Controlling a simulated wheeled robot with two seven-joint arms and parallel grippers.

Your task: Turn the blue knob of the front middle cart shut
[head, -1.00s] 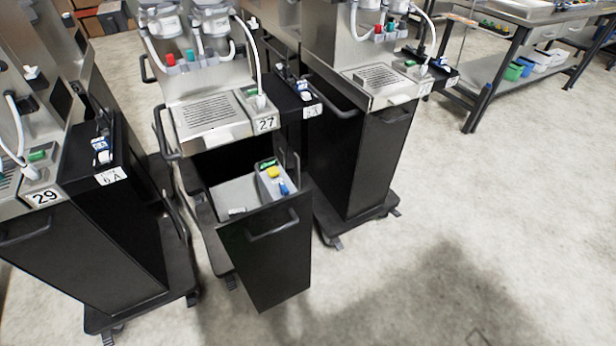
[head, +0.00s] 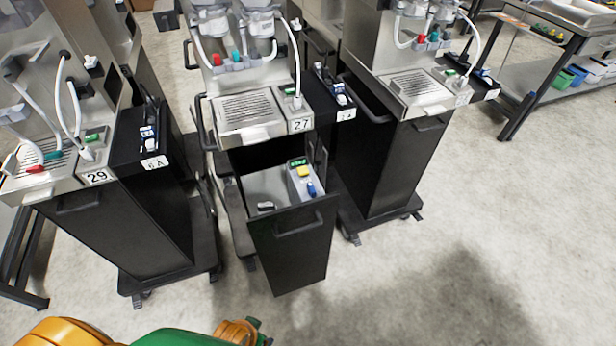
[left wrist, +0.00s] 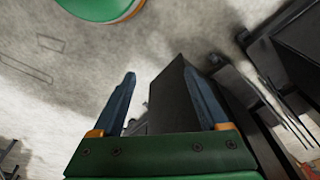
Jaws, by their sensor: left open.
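The front middle cart (head: 248,112), labelled 27, has its black-fronted drawer (head: 290,255) pulled open. A small blue knob (head: 311,188) sits on the light box inside the drawer, just below a yellow block and a green display. The knob's exact angle is too small to tell. My left gripper (left wrist: 166,84) is open in the left wrist view, its two blue fingers apart with nothing held. A dark panel shows beyond and between the fingers, and the knob is not visible there. My green and orange arm parts show at the bottom of the head view, below the drawer. My right gripper is not in view.
Cart 29 (head: 120,235) stands to the left, and another dark cart (head: 385,165) stands close on the right. The open drawer juts out between them. A workbench (head: 540,60) stands at the back right. The floor (head: 480,230) at the right and front is clear.

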